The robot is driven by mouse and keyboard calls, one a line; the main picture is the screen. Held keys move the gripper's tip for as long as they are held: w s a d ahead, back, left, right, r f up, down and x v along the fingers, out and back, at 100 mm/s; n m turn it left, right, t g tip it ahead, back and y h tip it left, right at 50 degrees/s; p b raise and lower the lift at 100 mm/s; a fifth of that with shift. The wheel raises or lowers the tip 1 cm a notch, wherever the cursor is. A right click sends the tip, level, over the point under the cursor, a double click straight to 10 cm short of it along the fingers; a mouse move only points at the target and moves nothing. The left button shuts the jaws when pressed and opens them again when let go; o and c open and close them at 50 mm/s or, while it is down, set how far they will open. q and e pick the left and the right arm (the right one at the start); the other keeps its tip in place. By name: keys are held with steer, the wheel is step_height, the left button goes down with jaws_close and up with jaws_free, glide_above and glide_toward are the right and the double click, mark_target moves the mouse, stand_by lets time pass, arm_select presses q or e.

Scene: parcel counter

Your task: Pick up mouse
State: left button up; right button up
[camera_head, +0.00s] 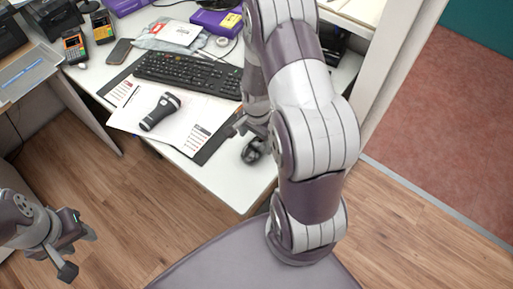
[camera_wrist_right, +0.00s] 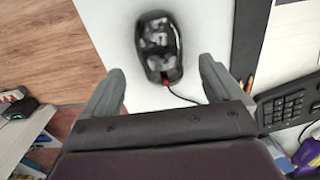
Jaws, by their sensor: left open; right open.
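The black mouse (camera_wrist_right: 160,45) lies on the white counter in the right wrist view, with its cable running off toward the lower right. In the head view it shows as a small dark shape (camera_head: 252,153) near the counter's front corner, partly covered by my right arm. My right gripper (camera_wrist_right: 162,72) is open and empty, with one finger on each side of the mouse's near end and most of the mouse beyond the fingertips. I cannot tell its height above the counter. My left gripper (camera_head: 79,254) is open and empty over the floor at the lower left.
A black keyboard (camera_head: 190,72) lies behind the mouse. A barcode scanner (camera_head: 160,110) rests on papers on a dark desk mat (camera_head: 216,143). Card terminals (camera_head: 74,46), a phone (camera_head: 119,51) and a plastic-bagged parcel (camera_head: 170,34) stand farther back. The counter's front edge is close to the mouse.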

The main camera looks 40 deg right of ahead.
mark_target(257, 144)
step_height(257, 144, down, 4)
steer(key=shift+d+f, duration=0.1)
steer(key=shift+f, duration=0.15)
steer(key=shift+w+f, duration=0.1)
steer(key=c, duration=1.1)
steer(key=shift+c, duration=0.2)
